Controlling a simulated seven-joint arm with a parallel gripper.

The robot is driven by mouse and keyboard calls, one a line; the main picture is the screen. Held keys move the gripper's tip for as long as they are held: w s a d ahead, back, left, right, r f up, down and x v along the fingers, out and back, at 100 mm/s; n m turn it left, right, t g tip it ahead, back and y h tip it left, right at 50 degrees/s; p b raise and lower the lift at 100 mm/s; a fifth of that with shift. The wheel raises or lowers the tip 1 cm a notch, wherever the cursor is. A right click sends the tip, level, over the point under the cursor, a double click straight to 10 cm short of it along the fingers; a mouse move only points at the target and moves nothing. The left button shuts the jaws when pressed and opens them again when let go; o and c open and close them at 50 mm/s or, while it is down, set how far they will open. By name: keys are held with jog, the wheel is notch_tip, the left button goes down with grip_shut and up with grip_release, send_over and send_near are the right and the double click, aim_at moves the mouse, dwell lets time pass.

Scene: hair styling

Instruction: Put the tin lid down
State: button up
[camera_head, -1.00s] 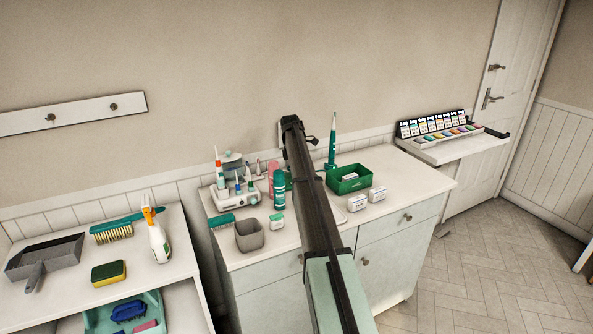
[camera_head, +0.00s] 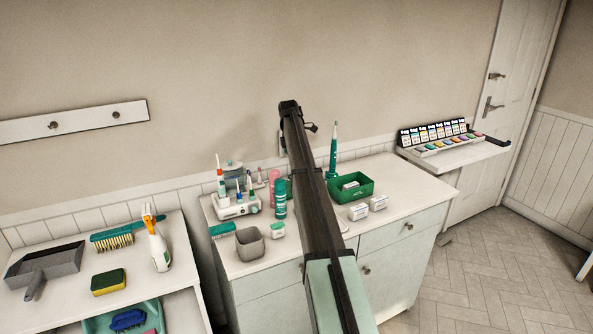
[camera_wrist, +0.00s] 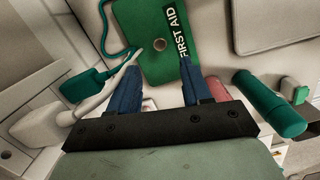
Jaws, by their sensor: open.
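The tin lid is a flat green plate marked FIRST AID (camera_wrist: 158,25) in the wrist view. It lies on the white counter just past my fingertips. My gripper (camera_wrist: 160,66) is open, with its two blue fingers apart. The right finger overlaps the lid's lettered edge in the picture; I cannot tell whether it touches. In the head view my arm hides the gripper, and I cannot make out the lid. The open green tin (camera_head: 362,190) stands on the counter right of my arm, with a white item inside.
A green can (camera_wrist: 270,104) and a pink one (camera_wrist: 216,90) stand close to my right finger. A green item with a cord (camera_wrist: 84,86) is at the left.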

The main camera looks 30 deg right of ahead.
jog(key=shift+a+r, duration=0.2)
jog(key=shift+r, duration=1.35)
